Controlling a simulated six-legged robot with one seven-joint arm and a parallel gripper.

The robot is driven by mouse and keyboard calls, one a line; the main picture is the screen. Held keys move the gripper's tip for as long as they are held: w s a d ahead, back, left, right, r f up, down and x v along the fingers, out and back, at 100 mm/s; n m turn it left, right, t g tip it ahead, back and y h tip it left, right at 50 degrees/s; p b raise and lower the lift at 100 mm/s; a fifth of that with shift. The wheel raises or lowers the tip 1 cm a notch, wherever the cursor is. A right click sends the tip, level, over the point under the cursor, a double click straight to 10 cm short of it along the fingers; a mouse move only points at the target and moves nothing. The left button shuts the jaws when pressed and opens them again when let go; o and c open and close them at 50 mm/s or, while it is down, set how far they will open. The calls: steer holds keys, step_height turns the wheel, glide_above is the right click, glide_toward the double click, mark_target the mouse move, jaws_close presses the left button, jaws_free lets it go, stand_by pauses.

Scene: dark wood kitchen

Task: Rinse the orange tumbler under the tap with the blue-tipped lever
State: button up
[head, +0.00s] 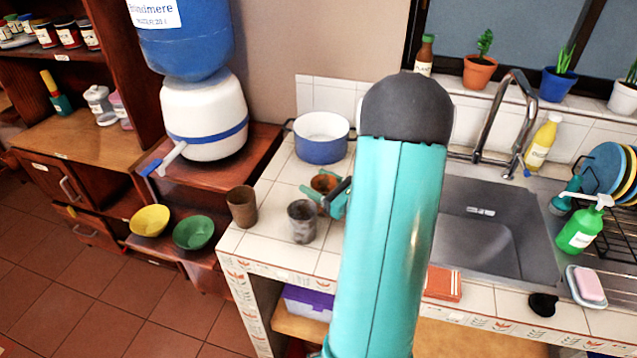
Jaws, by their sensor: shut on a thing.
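The orange tumbler (325,182) is on the tiled counter's left part, between my gripper's fingers, partly hidden by them. My gripper (333,194) is teal and shut on the tumbler; I cannot tell whether the tumbler touches the counter. A curved metal tap (513,100) stands behind the steel sink (490,232), right of my arm; a small bluish lever tip (526,171) shows at its base. The white ceramic water dispenser at left also has a spout with a blue tip (152,168).
A brown tumbler (242,206) and a grey one (302,221) stand close to my gripper. A blue-and-white pot (321,138) is behind it. My arm hides the counter's middle.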

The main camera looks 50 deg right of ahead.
steer(key=shift+w+f, duration=0.1)
steer(key=o, duration=1)
steer(key=shift+d, duration=0.1)
steer(key=s, duration=0.8)
steer(key=s+d, duration=0.1)
steer(key=s, duration=0.3)
